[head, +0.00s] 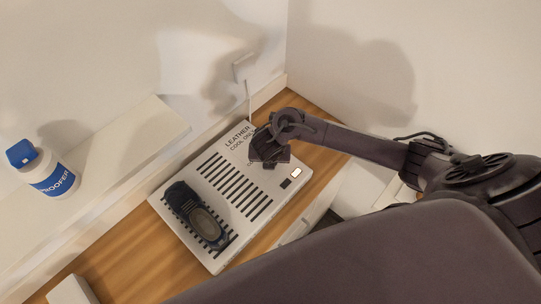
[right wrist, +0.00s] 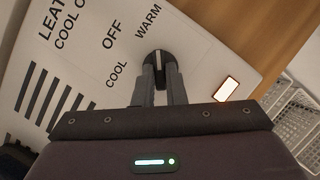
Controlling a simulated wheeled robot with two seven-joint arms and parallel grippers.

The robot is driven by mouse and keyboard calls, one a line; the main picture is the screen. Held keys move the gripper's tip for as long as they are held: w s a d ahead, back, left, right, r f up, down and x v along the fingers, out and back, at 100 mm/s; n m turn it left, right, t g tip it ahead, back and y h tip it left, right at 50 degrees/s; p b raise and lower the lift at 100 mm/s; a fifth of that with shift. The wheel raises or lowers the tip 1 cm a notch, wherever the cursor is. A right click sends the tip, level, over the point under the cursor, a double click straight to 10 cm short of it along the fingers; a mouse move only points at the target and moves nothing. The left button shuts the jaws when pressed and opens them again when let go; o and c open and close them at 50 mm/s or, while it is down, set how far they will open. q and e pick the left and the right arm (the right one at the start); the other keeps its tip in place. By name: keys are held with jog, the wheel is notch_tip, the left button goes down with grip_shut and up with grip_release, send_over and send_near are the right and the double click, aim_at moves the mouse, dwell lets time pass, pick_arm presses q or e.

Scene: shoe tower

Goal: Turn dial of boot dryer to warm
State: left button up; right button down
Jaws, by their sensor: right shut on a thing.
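The boot dryer (head: 236,159) is a pale box with slots on a wooden surface. In the right wrist view its panel (right wrist: 75,80) reads OFF, COOL and WARM, with part of LEATHER COOL ONLY. The small black dial (right wrist: 157,55) has a pale mark and sits below WARM, to the right of OFF and COOL. Which label the mark points to is hard to tell. My right gripper (right wrist: 157,72) is shut on the dial, a finger on each side. In the head view my right gripper (head: 265,160) hides the dial. My left gripper is not in view.
A dark shoe (head: 197,215) lies on the dryer's slots. A lit switch (head: 297,172) is at the dryer's right edge. A white bottle with a blue cap (head: 48,172) stands on a pale ledge (head: 110,165) at left. A wall is behind; a wire basket (right wrist: 295,115) is right.

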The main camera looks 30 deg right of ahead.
jog(key=c, duration=1.5)
grip_release()
jog(key=p+v, duration=0.3)
jog(key=v, duration=0.5)
jog(key=shift+f, duration=0.15)
